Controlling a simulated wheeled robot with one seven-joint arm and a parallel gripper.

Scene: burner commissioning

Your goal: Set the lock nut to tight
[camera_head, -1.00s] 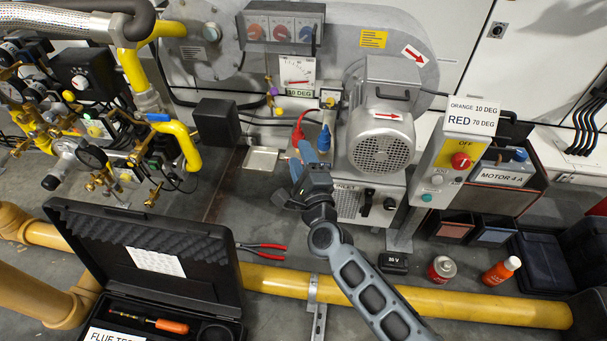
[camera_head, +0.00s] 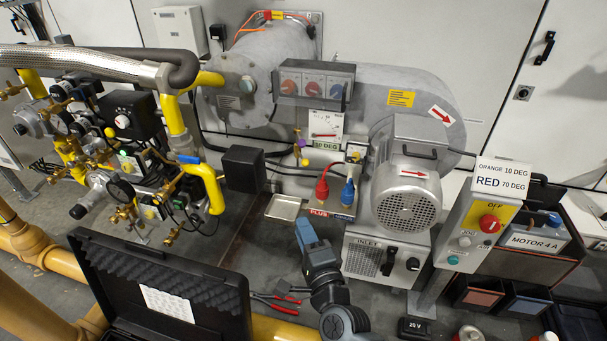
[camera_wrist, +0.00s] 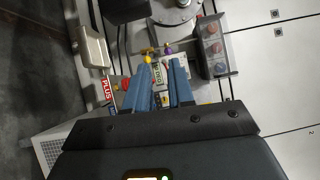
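Left of the dial plate (camera_head: 326,124) on the blower housing is a small group of fittings, with a purple knob (camera_head: 301,143), a yellow knob (camera_head: 305,162) and brass parts. I cannot tell which of these is the lock nut, or its setting. In the wrist view the purple knob (camera_wrist: 168,50) and yellow knob (camera_wrist: 148,59) show just beyond my fingertips. My gripper (camera_head: 304,232) is below and in front of them in the head view. In the wrist view my gripper (camera_wrist: 162,63) has its two blue fingers apart, with nothing held between them.
Red (camera_head: 322,188) and blue (camera_head: 348,190) plugs stand close to my gripper. The motor (camera_head: 405,200) and switch box (camera_head: 480,225) are to the right. An open black case (camera_head: 215,290) and red-handled pliers (camera_head: 275,303) lie in front. A small tray (camera_head: 284,207) lies left.

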